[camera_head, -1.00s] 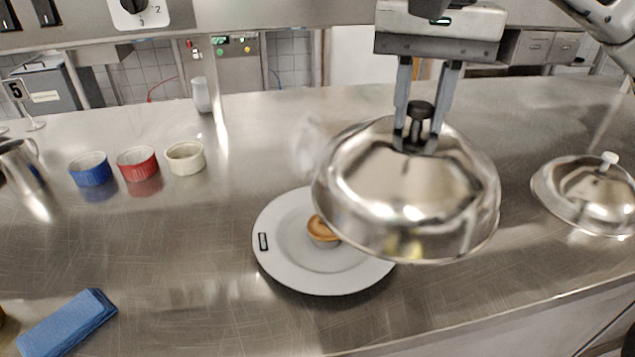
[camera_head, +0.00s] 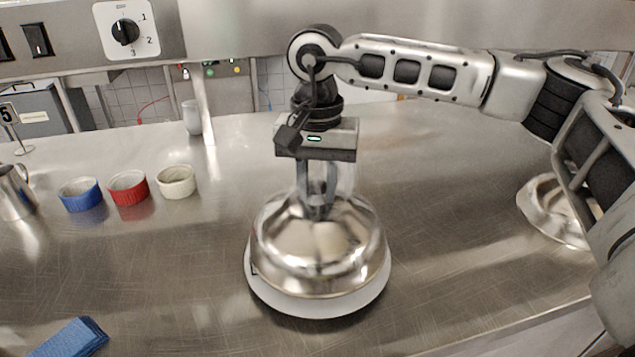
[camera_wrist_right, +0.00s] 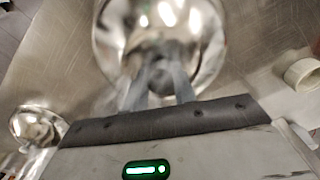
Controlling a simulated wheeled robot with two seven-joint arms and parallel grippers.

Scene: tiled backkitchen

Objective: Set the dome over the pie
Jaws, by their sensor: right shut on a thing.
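A shiny metal dome (camera_head: 320,250) is over the white plate (camera_head: 318,304) in the head view. Only the plate's rim shows around its lower edge, and the pie is hidden. I cannot tell whether the dome's rim touches the plate. My right gripper (camera_head: 318,205) is above the dome, shut on its knob, and the dome looks about upright. In the right wrist view the dome (camera_wrist_right: 165,40) lies beyond the fingers (camera_wrist_right: 160,85), somewhat blurred. My left gripper is not in view.
A second metal dome (camera_head: 548,210) with its own knob hidden stands at the right, partly behind my arm. Blue (camera_head: 81,194), red (camera_head: 129,188) and cream (camera_head: 177,181) ramekins stand at the left. A blue cloth (camera_head: 70,338) lies at the front left. The counter around the plate is clear.

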